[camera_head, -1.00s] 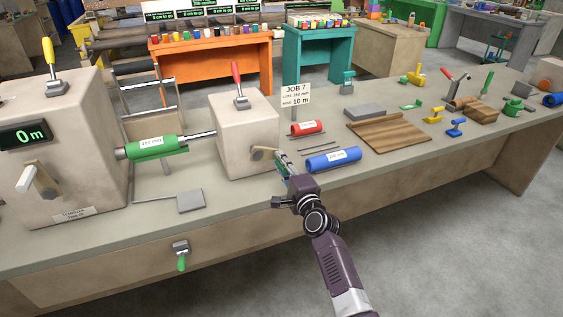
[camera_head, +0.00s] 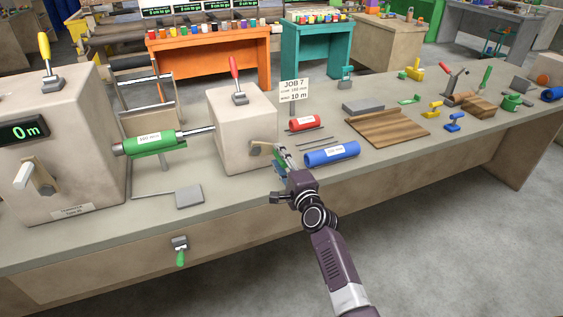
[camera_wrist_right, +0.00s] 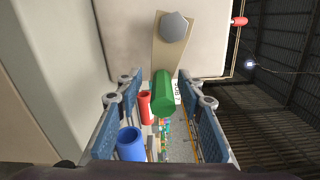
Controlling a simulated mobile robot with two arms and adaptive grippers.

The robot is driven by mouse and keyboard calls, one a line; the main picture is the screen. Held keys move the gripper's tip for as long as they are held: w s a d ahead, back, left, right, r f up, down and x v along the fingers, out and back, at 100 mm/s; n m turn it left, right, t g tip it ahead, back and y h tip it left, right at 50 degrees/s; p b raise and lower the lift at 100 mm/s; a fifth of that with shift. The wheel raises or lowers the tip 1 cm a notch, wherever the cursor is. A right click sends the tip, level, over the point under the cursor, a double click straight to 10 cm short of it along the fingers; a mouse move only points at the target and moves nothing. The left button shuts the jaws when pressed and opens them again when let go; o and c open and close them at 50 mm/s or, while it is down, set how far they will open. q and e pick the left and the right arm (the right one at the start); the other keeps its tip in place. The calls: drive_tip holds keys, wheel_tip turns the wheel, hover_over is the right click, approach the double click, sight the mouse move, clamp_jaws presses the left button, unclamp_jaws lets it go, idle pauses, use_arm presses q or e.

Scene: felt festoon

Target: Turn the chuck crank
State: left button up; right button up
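The chuck crank (camera_head: 258,148) is a tan arm low on the right side of the middle beige box (camera_head: 240,140). My right gripper (camera_head: 283,160) is at the crank. In the wrist view its blue-padded fingers (camera_wrist_right: 160,125) are spread, with the green handle between their tips and gaps on both sides. A green cylinder (camera_head: 150,144) labelled with a size is on the shaft left of the box. My left gripper is not in view.
A blue cylinder (camera_head: 332,153) and a red one (camera_head: 303,123) lie right of the gripper. A larger beige box (camera_head: 75,120) with a "0 m" display and its own crank (camera_head: 38,177) stands left. A "JOB 7" sign (camera_head: 293,90) stands behind. The bench front edge lies below.

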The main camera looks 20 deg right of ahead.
drive_tip(key=s, duration=1.2)
drive_tip(key=shift+d, duration=0.2)
drive_tip(key=shift+f, duration=0.1)
drive_tip(key=s+a+f+n+g, duration=0.25)
drive_tip(key=s+f, duration=0.25)
drive_tip(key=f, duration=0.7)
drive_tip(key=s+a+f+n+g, duration=0.1)
drive_tip(key=s+f+n+g, duration=0.25)
drive_tip(key=f, duration=0.95)
drive_tip(key=s+a+f+n+g, duration=0.2)
drive_tip(key=s+f+n, duration=0.25)
drive_tip(key=f, duration=0.75)
drive_tip(key=s+f+n+g, duration=0.3)
drive_tip(key=s+f, duration=0.5)
drive_tip(key=s, duration=0.2)
drive_tip(key=s+f+n+g, duration=0.25)
drive_tip(key=s+f, duration=0.45)
drive_tip(key=s, duration=0.4)
drive_tip(key=s+d+f+n+g, duration=0.1)
drive_tip(key=s+f+n, duration=0.1)
drive_tip(key=s, duration=0.8)
drive_tip(key=s+d+f+n+g, duration=0.2)
drive_tip(key=s+f+n, duration=0.1)
drive_tip(key=s, duration=0.6)
drive_tip(key=shift+s+d+f+n+h, duration=0.3)
drive_tip(key=shift+s+f, duration=0.05)
drive_tip(key=shift+f, duration=0.55)
drive_tip(key=shift+g, duration=0.25)
